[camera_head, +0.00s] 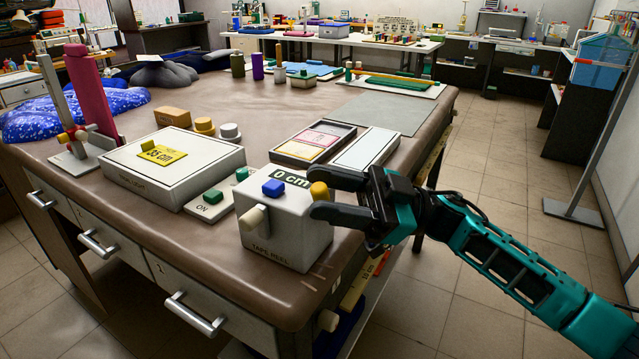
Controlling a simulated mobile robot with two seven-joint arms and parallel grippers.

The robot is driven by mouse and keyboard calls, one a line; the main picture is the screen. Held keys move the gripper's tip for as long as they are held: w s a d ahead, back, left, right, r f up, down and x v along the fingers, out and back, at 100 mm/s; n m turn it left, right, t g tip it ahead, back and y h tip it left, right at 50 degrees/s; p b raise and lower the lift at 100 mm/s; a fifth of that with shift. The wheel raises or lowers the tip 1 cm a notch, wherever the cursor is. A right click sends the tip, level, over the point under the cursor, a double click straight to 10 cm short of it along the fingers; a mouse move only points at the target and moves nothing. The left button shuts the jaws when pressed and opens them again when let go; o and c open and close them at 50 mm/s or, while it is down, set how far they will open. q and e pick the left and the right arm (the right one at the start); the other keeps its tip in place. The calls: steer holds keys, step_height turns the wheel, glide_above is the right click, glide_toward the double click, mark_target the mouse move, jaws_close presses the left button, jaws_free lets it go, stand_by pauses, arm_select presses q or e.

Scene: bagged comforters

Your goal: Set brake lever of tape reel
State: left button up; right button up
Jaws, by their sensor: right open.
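The tape reel (287,247) is a white box marked "TAPE REEL" at the table's front right corner, with a "0 cm" label on top. It carries a blue block (273,187) on top, a cream knob (253,217) on its front and a yellow knob (319,191) at its right side. No part is marked as the brake lever. My right gripper (325,190) comes in from the right. It is open, with its dark fingertips either side of the yellow knob; I cannot tell whether they touch it. My left gripper is out of view.
Behind are a pink-and-yellow tray (314,141) and a pale panel (366,149). A maroon upright (90,90) stands at left.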

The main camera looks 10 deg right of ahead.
steer(key=shift+x, duration=0.8)
steer(key=shift+c, duration=0.2)
jaws_close()
steer(key=shift+r+n+p, duration=0.1)
steer(key=shift+n+p, duration=0.2)
steer(key=shift+p, duration=0.1)
steer(key=shift+s+a+n+g+h, duration=0.1)
steer(key=shift+s+n+g+h, duration=0.1)
steer(key=shift+n+g+h, duration=0.15)
steer(key=shift+f, duration=0.25)
steer(key=shift+o, duration=0.2)
jaws_free()
